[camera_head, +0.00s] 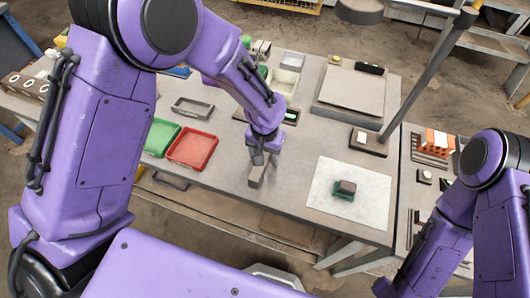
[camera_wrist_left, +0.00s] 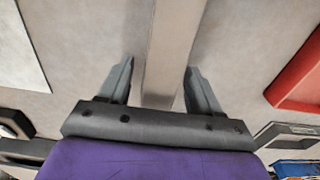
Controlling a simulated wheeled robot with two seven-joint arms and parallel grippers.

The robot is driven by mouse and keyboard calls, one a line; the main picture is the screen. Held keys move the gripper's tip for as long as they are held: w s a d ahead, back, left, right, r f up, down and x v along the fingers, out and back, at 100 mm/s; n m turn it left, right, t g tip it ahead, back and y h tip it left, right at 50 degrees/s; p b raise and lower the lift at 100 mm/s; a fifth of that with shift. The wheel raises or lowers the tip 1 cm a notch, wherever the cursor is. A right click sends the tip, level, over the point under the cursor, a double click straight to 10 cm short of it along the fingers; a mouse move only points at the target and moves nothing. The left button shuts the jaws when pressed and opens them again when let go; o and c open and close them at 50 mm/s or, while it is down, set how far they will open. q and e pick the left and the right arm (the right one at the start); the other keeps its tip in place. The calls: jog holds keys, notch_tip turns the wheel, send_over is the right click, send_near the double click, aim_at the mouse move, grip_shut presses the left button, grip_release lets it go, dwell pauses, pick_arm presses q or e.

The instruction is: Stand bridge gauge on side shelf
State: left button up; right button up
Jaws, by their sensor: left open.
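A plain grey bar (camera_head: 257,179), which may be the bridge gauge, is at the front of the grey table below my left gripper. My left gripper (camera_head: 265,158) is open and points down at it. In the left wrist view the grey bar (camera_wrist_left: 172,45) runs between the two open fingers (camera_wrist_left: 160,85), with a gap on each side. Its lower end is hidden behind the gripper body. A narrow surface at the right (camera_head: 408,195), which may be the side shelf, adjoins the table. My right arm shows at the right edge; its gripper is out of view.
A red tray (camera_head: 192,149) and a green tray (camera_head: 160,137) lie left of the gripper. A white mat (camera_head: 325,207) holds a dark and green block (camera_head: 345,190). A grey post (camera_head: 432,70) rises over the table.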

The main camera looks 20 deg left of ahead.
pick_arm(q)
jog(key=c, duration=1.1)
grip_shut()
jog(key=shift+r, duration=0.15)
